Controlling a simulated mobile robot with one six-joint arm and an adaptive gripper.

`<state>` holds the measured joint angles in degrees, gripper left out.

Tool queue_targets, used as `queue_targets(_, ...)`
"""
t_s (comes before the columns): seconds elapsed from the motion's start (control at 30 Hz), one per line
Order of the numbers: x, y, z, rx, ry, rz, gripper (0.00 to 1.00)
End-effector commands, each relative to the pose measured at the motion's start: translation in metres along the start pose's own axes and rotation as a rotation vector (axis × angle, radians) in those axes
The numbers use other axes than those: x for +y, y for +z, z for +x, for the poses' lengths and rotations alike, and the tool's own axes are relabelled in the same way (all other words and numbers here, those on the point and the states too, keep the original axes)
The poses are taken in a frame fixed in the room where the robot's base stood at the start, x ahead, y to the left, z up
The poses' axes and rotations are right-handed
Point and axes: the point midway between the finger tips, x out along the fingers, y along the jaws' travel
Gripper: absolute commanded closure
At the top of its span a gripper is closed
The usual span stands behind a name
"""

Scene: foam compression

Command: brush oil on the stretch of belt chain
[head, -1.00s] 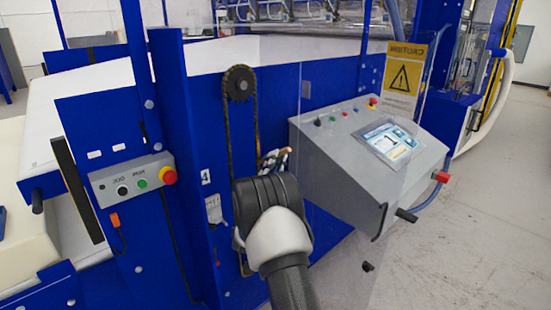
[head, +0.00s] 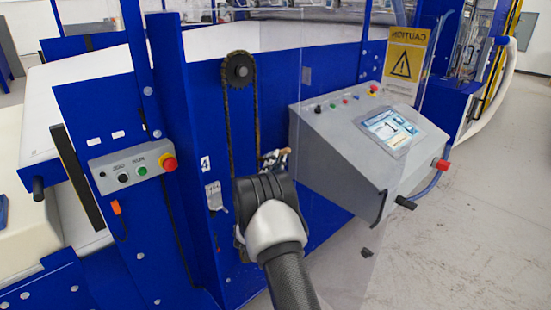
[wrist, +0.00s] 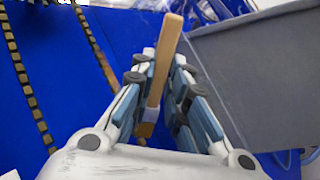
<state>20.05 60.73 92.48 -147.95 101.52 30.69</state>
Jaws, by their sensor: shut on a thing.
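The belt chain (head: 228,130) runs as a dark vertical loop over a sprocket (head: 238,69) on the blue machine panel. In the wrist view two strands of the chain (wrist: 25,80) show at the left. My gripper (head: 274,160) is in front of the lower chain, its wrist hiding the bottom of the loop. In the wrist view my gripper (wrist: 160,85) is shut on a brush with a wooden handle (wrist: 166,55). The brush is apart from the chain, to its right. Its bristles are hard to make out.
A grey control console (head: 345,150) with a screen stands close to the right of my gripper. A clear panel edges past it. A button box (head: 132,170) is on the left post. A yellow caution sign (head: 406,65) stands behind the console.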

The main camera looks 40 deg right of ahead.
Motion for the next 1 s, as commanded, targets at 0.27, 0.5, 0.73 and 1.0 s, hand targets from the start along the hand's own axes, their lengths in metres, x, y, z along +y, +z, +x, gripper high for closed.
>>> queue_targets(0.27,0.008,0.008,0.006,0.002,0.002,0.002,1.0)
queue_targets(0.5,0.015,0.014,0.012,0.002,0.001,0.002,1.0)
queue_targets(0.73,0.02,0.019,0.018,0.002,0.001,0.001,1.0)
queue_targets(1.0,0.028,0.025,0.025,0.001,0.002,0.002,1.0)
